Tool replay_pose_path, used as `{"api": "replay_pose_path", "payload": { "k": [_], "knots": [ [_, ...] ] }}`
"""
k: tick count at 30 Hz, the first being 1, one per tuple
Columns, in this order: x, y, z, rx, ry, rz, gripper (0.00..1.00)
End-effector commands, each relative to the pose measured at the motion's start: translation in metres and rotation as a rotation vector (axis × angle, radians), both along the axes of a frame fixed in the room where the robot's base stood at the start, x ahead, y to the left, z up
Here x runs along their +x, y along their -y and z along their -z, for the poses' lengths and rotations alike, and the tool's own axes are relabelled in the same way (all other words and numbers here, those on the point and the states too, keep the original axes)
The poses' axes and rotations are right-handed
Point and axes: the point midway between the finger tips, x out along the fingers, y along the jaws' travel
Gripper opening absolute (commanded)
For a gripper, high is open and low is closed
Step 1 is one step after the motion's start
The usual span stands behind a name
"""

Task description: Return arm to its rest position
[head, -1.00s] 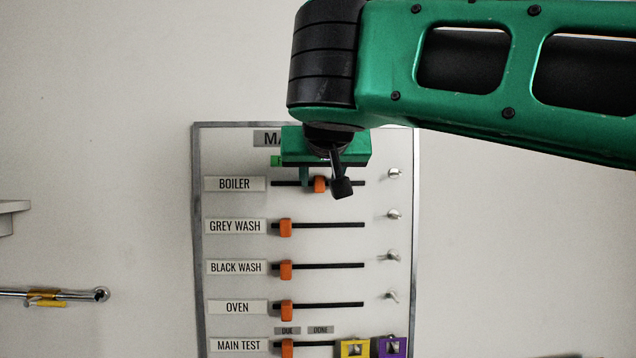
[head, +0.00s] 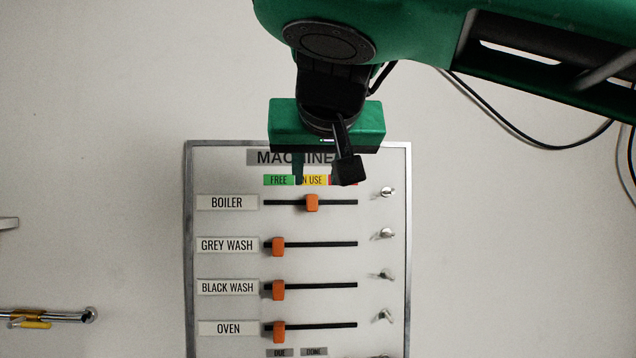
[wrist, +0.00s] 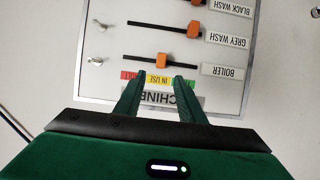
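My gripper (head: 300,176) is in front of the top of the machine board (head: 408,250), just above the boiler row. In the wrist view my gripper (wrist: 156,86) has its two green fingers apart, with nothing between them. The boiler's orange slider (head: 312,202) stands below the yellow "IN USE" label, clear of the fingers. It also shows in the wrist view (wrist: 162,60). My wrist hides part of the "MACHINE" heading and the red label. In the head view one finger is mostly hidden.
The grey wash (head: 278,247), black wash (head: 278,290) and oven (head: 278,332) sliders stand at the left ends of their slots. Metal pegs (head: 386,233) line the board's right side. A metal rod (head: 45,316) is at lower left.

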Motion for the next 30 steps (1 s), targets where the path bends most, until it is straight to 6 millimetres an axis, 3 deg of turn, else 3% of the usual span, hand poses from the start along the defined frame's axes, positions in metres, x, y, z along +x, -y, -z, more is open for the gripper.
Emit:
{"api": "replay_pose_path", "payload": {
  "k": [11,16,20,24,30],
  "knots": [
    [0.001,0.001,0.000,0.000,0.000,0.001,0.36],
    [0.017,0.023,0.016,-0.028,-0.024,0.033,0.36],
    [0.046,0.074,0.052,-0.077,-0.084,0.098,0.36],
    [0.068,0.146,0.105,-0.126,-0.190,0.180,0.36],
    [0.067,0.248,0.182,-0.156,-0.365,0.291,0.36]
  ]
}}
